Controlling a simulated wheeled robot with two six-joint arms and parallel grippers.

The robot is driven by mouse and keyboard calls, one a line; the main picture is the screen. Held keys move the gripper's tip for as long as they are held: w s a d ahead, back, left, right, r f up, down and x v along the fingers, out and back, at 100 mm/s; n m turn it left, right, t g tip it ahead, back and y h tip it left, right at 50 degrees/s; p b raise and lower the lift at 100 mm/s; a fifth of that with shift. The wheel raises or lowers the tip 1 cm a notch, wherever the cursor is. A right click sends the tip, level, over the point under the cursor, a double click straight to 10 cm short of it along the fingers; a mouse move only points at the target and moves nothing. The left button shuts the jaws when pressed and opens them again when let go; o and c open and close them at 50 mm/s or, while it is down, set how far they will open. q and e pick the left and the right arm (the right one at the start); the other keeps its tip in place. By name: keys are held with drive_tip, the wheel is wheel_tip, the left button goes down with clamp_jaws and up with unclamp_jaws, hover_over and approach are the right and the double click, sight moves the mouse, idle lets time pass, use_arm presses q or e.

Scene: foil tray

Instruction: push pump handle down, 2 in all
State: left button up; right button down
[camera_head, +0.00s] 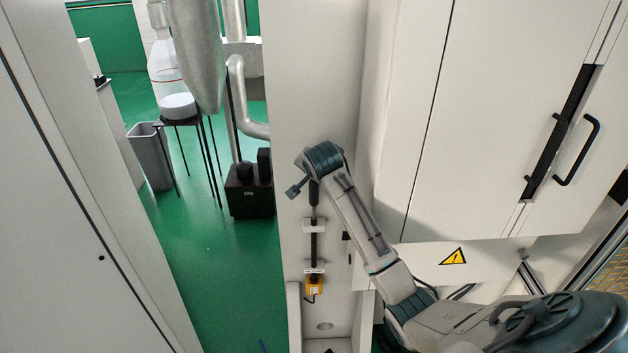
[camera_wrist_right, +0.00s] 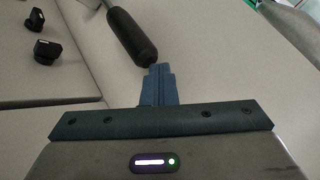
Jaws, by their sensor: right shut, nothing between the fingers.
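The pump handle (camera_head: 314,194) is a dark grip on an upright rod fixed to the pale wall panel, just below my right wrist in the head view. In the right wrist view the handle (camera_wrist_right: 131,38) is a black rounded grip on a grey rod, coming in from the top left. My right gripper (camera_head: 295,189) is beside the handle's upper part, to its left in the head view. Its blue fingers (camera_wrist_right: 158,72) are shut and empty, with their tips close to the grip's end. I cannot tell whether they touch it. My left gripper is out of view.
Brackets hold the rod above an orange box (camera_head: 314,285). White cabinet doors with black handles (camera_head: 577,150) stand on the right. A black box (camera_head: 249,190), a grey bin (camera_head: 150,155) and a stand with a clear bottle (camera_head: 166,75) are at the left on green floor.

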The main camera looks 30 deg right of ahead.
sight(314, 187)
drive_tip(key=shift+s+f+b, duration=0.1)
drive_tip(key=shift+f+b, duration=0.75)
drive_tip(key=shift+f, duration=1.5)
idle(1.3)
drive_tip(key=shift+r, duration=0.15)
wheel_tip(314, 187, up, 3)
drive_tip(key=p, duration=0.3)
drive_tip(key=shift+r, duration=0.15)
drive_tip(key=shift+w+r, duration=0.2)
drive_tip(key=shift+r, duration=1)
drive_tip(key=shift+r, duration=0.1)
drive_tip(key=shift+r, duration=2.45)
